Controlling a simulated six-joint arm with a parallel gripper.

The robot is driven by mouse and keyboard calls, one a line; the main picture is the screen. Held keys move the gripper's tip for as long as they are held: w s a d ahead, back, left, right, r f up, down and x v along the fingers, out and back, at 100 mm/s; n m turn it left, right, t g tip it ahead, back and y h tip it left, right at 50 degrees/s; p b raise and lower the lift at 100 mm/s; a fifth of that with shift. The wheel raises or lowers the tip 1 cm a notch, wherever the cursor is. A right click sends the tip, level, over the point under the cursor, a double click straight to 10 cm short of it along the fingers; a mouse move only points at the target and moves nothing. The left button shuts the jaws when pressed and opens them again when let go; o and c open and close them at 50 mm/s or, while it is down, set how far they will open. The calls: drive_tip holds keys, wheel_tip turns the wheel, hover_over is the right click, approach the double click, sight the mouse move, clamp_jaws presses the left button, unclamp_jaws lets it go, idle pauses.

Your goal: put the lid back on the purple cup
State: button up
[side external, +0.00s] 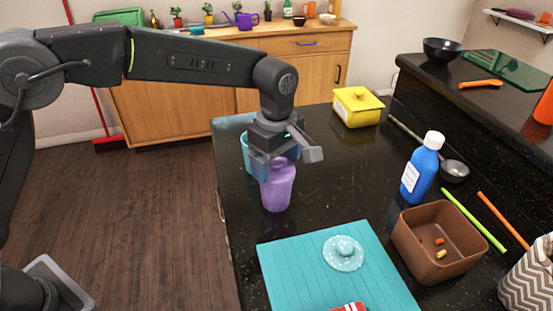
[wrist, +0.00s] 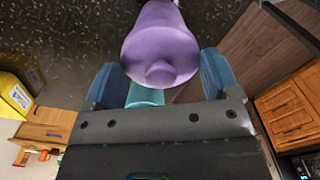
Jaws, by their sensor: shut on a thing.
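The purple cup (side external: 277,192) stands upright on the black counter under my gripper (side external: 283,158). In the wrist view, the purple lid (wrist: 160,72) shows its round knob toward the camera. The cup's body (wrist: 155,15) runs away beyond it. The lid is lined up over the cup's mouth, but I cannot see a seam or tell whether it is fully seated. In the side view the gripper hides most of the cup's top.
A teal cup (side external: 246,152) stands just behind the purple cup. A teal board (side external: 290,278) holds a speckled blue lid (side external: 343,253). A yellow box (side external: 358,107), blue bottle (side external: 422,168) and brown bin (side external: 440,270) stand to the right. The counter between them is mostly clear.

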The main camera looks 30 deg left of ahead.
idle(0.3)
drive_tip(key=o, duration=0.8)
drive_tip(key=shift+c, duration=0.2)
drive_tip(key=shift+r, duration=0.15)
drive_tip(key=shift+r, duration=3.35)
clamp_jaws()
drive_tip(key=shift+f, duration=0.3)
drive_tip(key=shift+f, duration=2.15)
